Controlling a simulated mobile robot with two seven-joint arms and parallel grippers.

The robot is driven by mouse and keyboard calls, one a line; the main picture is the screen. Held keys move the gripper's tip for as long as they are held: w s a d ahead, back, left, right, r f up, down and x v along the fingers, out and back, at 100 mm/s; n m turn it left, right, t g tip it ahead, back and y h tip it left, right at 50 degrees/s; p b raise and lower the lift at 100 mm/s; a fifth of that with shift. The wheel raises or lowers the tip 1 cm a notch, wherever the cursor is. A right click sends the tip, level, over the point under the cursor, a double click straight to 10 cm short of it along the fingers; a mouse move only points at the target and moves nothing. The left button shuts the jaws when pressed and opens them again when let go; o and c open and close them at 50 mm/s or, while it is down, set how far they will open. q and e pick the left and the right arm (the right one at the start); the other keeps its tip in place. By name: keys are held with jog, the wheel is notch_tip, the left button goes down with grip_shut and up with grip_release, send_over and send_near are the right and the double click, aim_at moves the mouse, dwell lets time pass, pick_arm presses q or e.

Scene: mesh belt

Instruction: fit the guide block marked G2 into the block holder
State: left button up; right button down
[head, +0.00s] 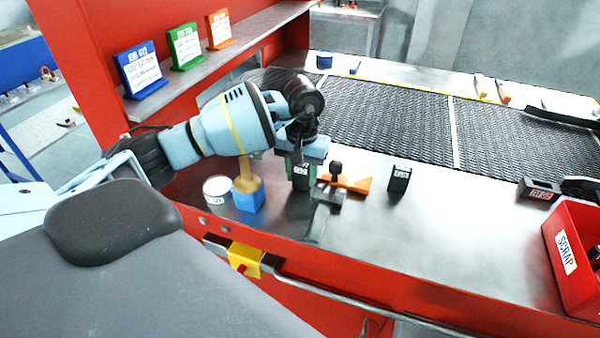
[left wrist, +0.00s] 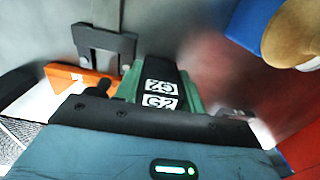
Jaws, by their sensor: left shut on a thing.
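A dark guide block (head: 301,178) with white labels is between the green-edged fingers of my left gripper (head: 302,172). In the left wrist view its label reads G2 (left wrist: 160,94), and the gripper (left wrist: 155,100) is shut on it. The block is upright, low over the steel table; I cannot tell if its bottom touches. My right gripper is not seen.
A dark forked bracket (left wrist: 105,42) and an orange piece (head: 356,185) lie close beside the held block. A blue block with a wooden handle (head: 248,199) and a white round tin (head: 216,187) stand left. A red SCRAP bin (head: 561,220) is right. The middle front table is clear.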

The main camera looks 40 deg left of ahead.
pick_arm(q)
jog(key=shift+f, duration=0.1)
jog(key=shift+f, duration=0.25)
jog(key=o, duration=1)
jog(key=shift+r, duration=0.1)
notch_tip(320, 180, up, 12)
jog(key=shift+r+b, duration=0.2)
jog(key=shift+b, duration=0.15)
jog(key=shift+c, duration=0.4)
